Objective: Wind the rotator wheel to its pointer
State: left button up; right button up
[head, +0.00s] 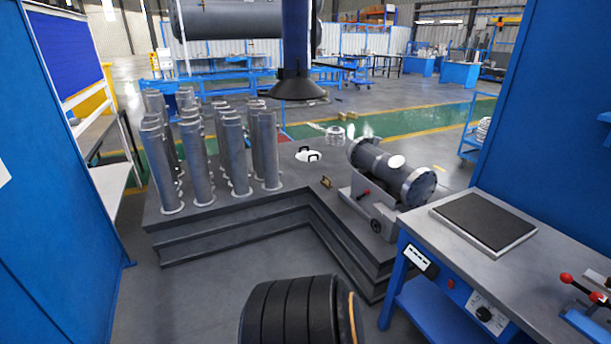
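The flanged shell (378,166) is a dark grey cylinder with a flange at each end. It lies on the rotator (352,208), a grey stand at the right edge of the dark platform. A small dark wheel (380,227) sits low on the rotator's near side. A red knob (365,192) shows above and left of it. I cannot make out which part is the pointer, or how the wheel is turned relative to it. Neither of my grippers is in view, and nothing is seen touching the wheel.
Several upright grey cylinders (232,157) stand on the stepped platform (228,213) at left. A workbench (428,229) with a black pad (486,222) stands at right, close to the rotator. Blue panels (45,200) flank both sides. A black cone (297,86) hangs above.

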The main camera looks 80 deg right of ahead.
aim_at(376, 225)
jog(key=z, duration=3.35)
jog(key=i+j, duration=1.25)
jog(key=j, duration=0.15)
